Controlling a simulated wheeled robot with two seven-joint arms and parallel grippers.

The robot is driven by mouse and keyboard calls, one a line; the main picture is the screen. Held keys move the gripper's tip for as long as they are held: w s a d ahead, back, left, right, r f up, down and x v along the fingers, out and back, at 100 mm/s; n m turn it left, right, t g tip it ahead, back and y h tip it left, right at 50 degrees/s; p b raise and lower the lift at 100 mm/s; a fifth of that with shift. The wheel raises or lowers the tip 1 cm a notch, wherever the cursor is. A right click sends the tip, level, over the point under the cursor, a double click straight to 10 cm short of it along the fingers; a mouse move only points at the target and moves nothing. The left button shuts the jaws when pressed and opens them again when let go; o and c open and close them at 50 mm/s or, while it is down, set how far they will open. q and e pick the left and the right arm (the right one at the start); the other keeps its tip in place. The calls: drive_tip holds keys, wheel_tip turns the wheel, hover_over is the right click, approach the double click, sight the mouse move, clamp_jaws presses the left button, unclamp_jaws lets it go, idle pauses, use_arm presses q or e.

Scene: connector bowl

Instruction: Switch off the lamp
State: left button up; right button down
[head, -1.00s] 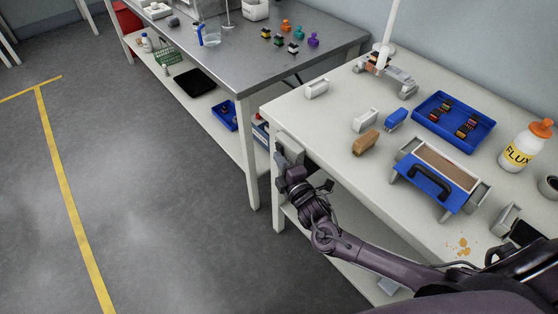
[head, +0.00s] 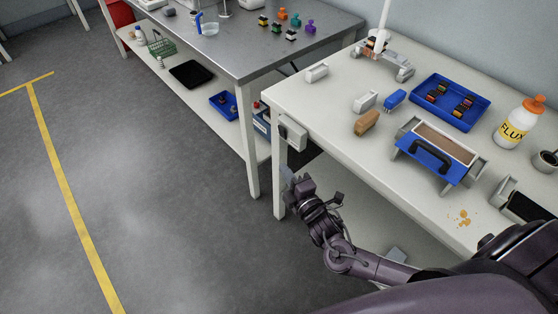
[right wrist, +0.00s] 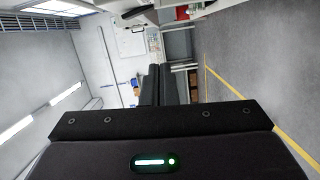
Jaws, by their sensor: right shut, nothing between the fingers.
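A white upright pole (head: 384,16) stands at the back of the white table and runs out of the top of the head view. It may be the lamp's stand; no lamp head or light shows. A pale box (head: 293,134) is fixed at the left end of the table, just under the top; it may hold a switch, but its details are too small to tell. My right gripper (head: 286,177) is below this box, apart from it, beside the table's front leg. Its dark fingers show together and empty in the right wrist view (right wrist: 157,84). My left gripper is not in view.
A metal bench (head: 240,55) stands behind to the left. The floor at left is clear.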

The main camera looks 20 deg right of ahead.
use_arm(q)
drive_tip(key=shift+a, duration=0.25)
use_arm(e)
drive_tip(key=shift+s+d+f, duration=0.1)
drive_tip(key=shift+s+d, duration=0.05)
drive_tip(key=shift+s, duration=0.8)
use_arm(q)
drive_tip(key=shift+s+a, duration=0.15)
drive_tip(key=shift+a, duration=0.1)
